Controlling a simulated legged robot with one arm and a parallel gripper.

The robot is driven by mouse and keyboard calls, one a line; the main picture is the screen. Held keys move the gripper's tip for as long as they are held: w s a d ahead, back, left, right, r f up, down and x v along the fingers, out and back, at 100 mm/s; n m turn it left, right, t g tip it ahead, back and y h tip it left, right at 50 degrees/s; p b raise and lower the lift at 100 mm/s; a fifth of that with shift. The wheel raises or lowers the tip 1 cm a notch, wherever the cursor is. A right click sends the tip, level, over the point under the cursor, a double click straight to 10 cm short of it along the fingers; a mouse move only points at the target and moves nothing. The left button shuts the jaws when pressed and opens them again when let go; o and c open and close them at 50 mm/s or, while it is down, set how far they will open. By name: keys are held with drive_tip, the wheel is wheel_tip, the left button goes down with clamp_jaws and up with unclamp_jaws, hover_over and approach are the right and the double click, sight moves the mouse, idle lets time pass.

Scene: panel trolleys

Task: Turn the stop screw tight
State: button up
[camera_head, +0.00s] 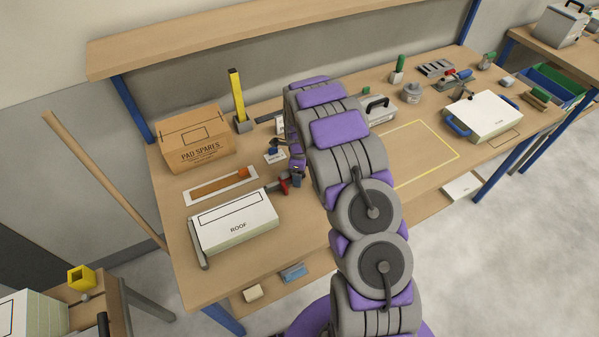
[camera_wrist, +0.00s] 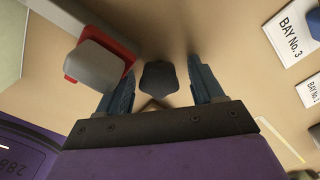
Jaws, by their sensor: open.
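A dark, lobed knob (camera_wrist: 159,78), which looks like the head of the stop screw, is in the wrist view. My gripper (camera_wrist: 161,66) is open, with one blue finger on each side of the knob. Gaps show between the knob and both fingers. A grey block with a red edge (camera_wrist: 98,62) lies close beside the left finger. In the head view my gripper (camera_head: 297,178) is low over the bench beside a small red part (camera_head: 284,187), right of the ROOF panel (camera_head: 235,222). My arm and gripper hide the knob there.
A PAD SPARES carton (camera_head: 195,140) and a yellow upright post (camera_head: 237,95) stand behind on the bench (camera_head: 225,283). A BAY No. 3 label (camera_wrist: 294,28) lies right of the fingers. The yellow-outlined area (camera_head: 425,150) right of my arm is clear.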

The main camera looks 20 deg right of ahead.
drive_tip(key=shift+r+p, duration=0.8)
drive_tip(key=shift+r, duration=2.7)
drive_tip(key=shift+s+r, duration=0.1)
drive_tip(key=s+a+r+n, duration=0.2)
drive_tip(key=s+r+n, duration=0.4)
drive_tip(key=s+r, duration=0.3)
drive_tip(key=s+a+r+n, duration=0.2)
drive_tip(key=s+r+n, duration=0.3)
drive_tip(key=s+r, duration=0.4)
drive_tip(key=s+a+r+n+g, duration=0.1)
drive_tip(key=s+n, duration=0.5)
drive_tip(key=s, duration=0.6)
drive_tip(key=s+a+r+n, duration=0.3)
drive_tip(key=s+n, duration=0.4)
drive_tip(key=s, duration=0.5)
drive_tip(key=shift+s+r+g+b, duration=0.35)
drive_tip(key=shift+r+g+b, duration=0.1)
drive_tip(key=shift+r, duration=0.15)
drive_tip(key=shift+a, duration=0.15)
